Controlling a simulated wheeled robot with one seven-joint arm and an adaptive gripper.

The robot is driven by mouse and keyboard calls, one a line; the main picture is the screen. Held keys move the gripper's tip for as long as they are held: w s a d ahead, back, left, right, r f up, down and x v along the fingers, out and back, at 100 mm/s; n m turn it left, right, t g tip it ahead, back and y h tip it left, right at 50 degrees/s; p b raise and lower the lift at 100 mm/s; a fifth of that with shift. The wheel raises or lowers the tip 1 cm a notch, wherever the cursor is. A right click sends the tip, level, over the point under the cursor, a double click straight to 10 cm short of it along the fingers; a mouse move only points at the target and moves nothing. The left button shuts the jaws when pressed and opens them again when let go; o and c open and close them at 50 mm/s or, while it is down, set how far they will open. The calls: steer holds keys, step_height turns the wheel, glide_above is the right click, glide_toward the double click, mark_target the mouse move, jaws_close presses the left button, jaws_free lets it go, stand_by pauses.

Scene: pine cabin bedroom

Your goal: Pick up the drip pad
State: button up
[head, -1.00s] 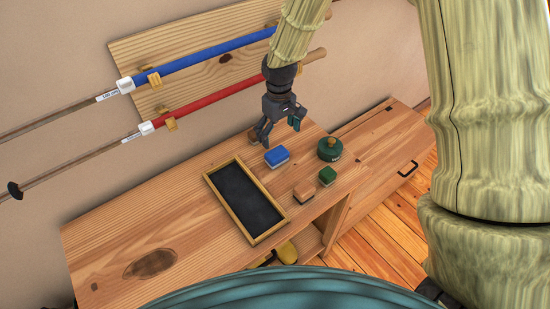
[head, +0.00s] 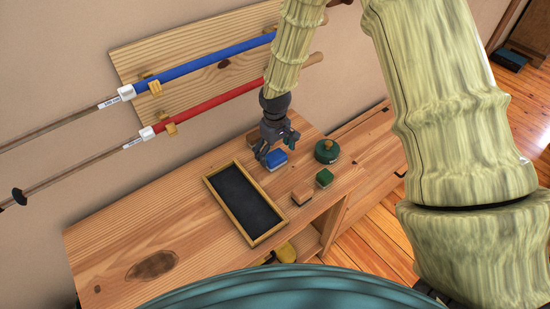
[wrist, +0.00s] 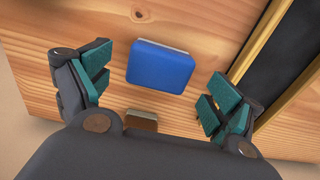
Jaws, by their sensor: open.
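Nothing in view is plainly marked as the drip pad. A blue block with a pale underside (head: 277,160) lies on the wooden bench, and it also shows in the wrist view (wrist: 160,67). My gripper (head: 277,149) is open above this blue block, with nothing between its fingers. In the wrist view the block sits between and just beyond the green-padded fingertips (wrist: 157,84), apart from them. A brown block (wrist: 141,120) lies closer to the gripper's palm, partly hidden by it. A tan block (head: 302,192) and a green block (head: 324,178) lie toward the bench's front edge.
A wood-framed tray with a dark surface (head: 247,205) lies left of the blocks. A round green container (head: 327,151) stands to the right. Blue (head: 205,65) and red (head: 210,104) poles hang on the wall rack. The bench's left part is clear.

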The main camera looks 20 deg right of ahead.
mark_target(275, 155)
steer(key=shift+f+p, duration=0.5)
steer(key=shift+f, duration=1.2)
steer(key=c, duration=1.2)
steer(key=shift+r, duration=0.1)
steer(key=shift+r+b, duration=0.55)
steer(key=shift+r, duration=0.25)
steer(key=shift+s+r+b, duration=0.1)
steer(key=shift+r+b, duration=0.4)
steer(key=shift+r, duration=0.35)
steer(key=s+a+b, duration=0.1)
steer(key=s+a, duration=0.1)
steer(key=s, duration=0.2)
steer(key=s+a+r+b, duration=0.1)
steer(key=s+a, duration=0.1)
steer(key=s, duration=0.3)
steer(key=s+a+b, duration=0.2)
steer(key=s+a, duration=0.1)
steer(key=s, duration=0.2)
steer(key=shift+r, duration=0.3)
